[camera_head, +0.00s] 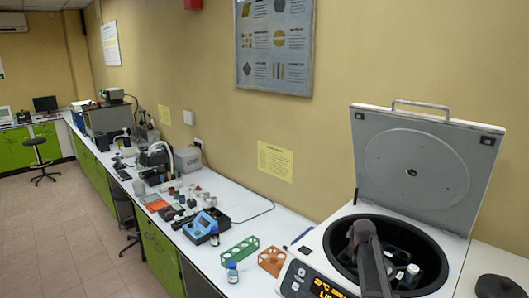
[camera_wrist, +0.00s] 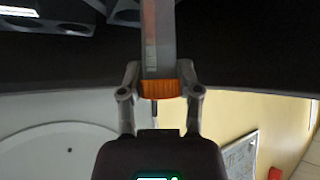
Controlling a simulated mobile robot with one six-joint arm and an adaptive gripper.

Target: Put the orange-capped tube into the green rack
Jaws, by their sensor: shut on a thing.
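My gripper (camera_wrist: 160,76) is shut on the orange-capped tube (camera_wrist: 160,89) in the wrist view. Its fingers clasp the ribbed orange cap from both sides. The clear tube body runs away from the cap towards the top edge of the picture, where its end is cut off. In the head view my dark gripper and arm (camera_head: 370,258) reach over the open centrifuge bowl, and the tube cannot be made out there. The green rack (camera_head: 240,251) stands on the white bench left of the centrifuge, with its holes looking empty.
The centrifuge (camera_head: 318,285) has its lid (camera_head: 415,170) raised; its dark bowl holds a rotor with a white-capped item (camera_head: 412,270). An orange rack (camera_head: 272,261) stands between it and the green rack. A blue-capped bottle (camera_head: 232,273) is near the bench's front edge.

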